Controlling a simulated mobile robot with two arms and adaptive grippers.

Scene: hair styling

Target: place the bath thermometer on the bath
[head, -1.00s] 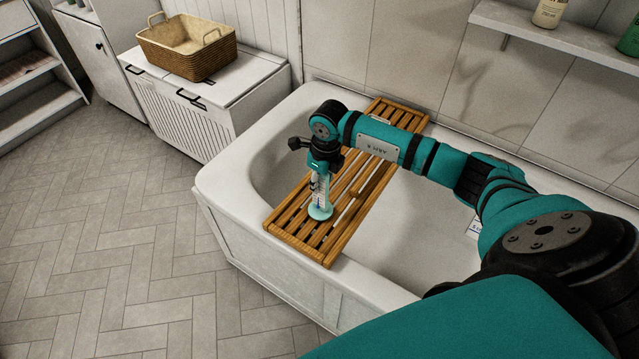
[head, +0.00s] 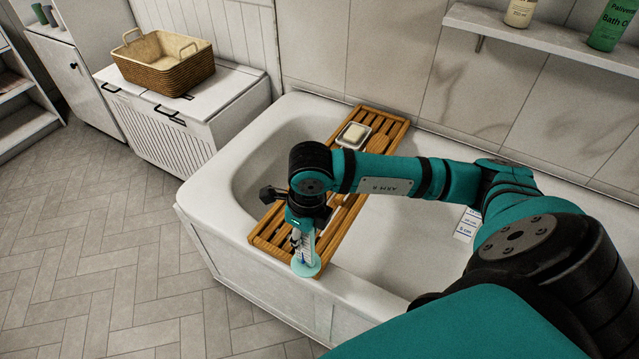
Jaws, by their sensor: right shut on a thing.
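The bath thermometer (head: 305,257), white and pale teal with a round base, is upright in my right gripper (head: 303,232). The gripper is shut on it from above. Its base shows over the near end of the wooden bath tray (head: 268,236); I cannot tell whether it touches the slats. The white bath (head: 215,222) stands against the tiled wall, with the tray lying across its rims. My right arm reaches over the bath from the right and hides part of the tray. My left gripper is not in view.
A soap dish with soap (head: 353,134) and a wooden brush (head: 378,145) are on the tray's far end. A wicker basket (head: 165,68) sits on a white cabinet (head: 225,95). A wall shelf (head: 540,38) holds bottles. A marked white strip (head: 467,224) is inside the bath.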

